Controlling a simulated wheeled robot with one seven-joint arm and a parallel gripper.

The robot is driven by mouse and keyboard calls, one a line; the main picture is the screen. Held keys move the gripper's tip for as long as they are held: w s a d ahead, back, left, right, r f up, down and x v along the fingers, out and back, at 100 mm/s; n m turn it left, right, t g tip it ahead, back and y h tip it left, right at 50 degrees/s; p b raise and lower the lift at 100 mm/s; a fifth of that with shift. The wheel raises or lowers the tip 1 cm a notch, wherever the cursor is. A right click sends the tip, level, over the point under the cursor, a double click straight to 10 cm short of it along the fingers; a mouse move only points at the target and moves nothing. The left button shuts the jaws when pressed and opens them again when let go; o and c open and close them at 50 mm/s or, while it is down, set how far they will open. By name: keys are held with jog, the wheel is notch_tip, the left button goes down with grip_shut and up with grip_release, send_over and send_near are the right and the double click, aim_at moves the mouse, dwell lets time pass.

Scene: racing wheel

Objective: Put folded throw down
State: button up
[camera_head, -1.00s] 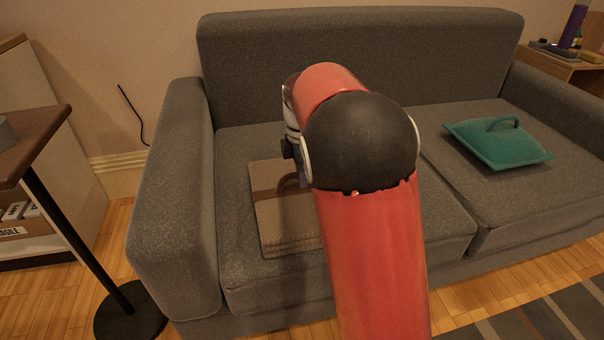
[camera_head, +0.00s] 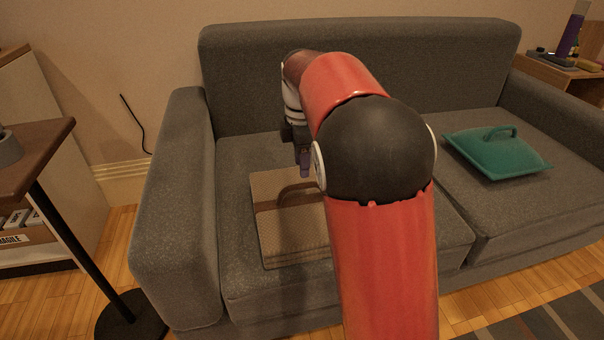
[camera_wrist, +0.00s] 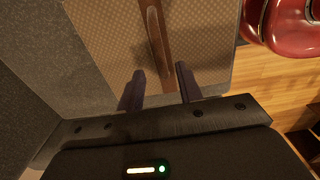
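The folded throw (camera_head: 288,232) is a flat tan bundle with a brown strap handle, lying on the left seat of the grey sofa (camera_head: 252,285). In the wrist view the throw (camera_wrist: 205,45) lies below my gripper (camera_wrist: 160,84), and its brown strap (camera_wrist: 154,42) runs away from between the fingers' direction. My gripper (camera_head: 304,168) hangs above the throw in the head view. My arm hides the right part of the throw in the head view.
A green cushion-like bundle with a handle (camera_head: 497,155) lies on the right seat. The sofa's left armrest (camera_head: 178,215) and backrest (camera_head: 440,75) bound the seat. A round-based side table (camera_head: 40,150) stands at the left. A wooden side table (camera_head: 560,80) stands at the back right.

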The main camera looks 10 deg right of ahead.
notch_tip(320, 180, up, 5)
jog(key=s+d+r+m+t, duration=0.1)
jog(key=s+r+m+t, duration=0.15)
jog(key=s+m, duration=0.85)
jog(key=s+f+m+t, duration=0.1)
jog(key=s+f+m, duration=0.2)
jog(key=s, duration=0.5)
jog(key=s+f+m+t, duration=0.2)
jog(key=s+f+m, duration=0.1)
jog(key=s, duration=0.6)
jog(key=shift+a+f+m+p, duration=0.3)
jog(key=shift+m+p, duration=0.1)
jog(key=shift+m, duration=0.1)
notch_tip(320, 180, up, 6)
jog(key=p, duration=0.5)
jog(key=shift+f, duration=0.2)
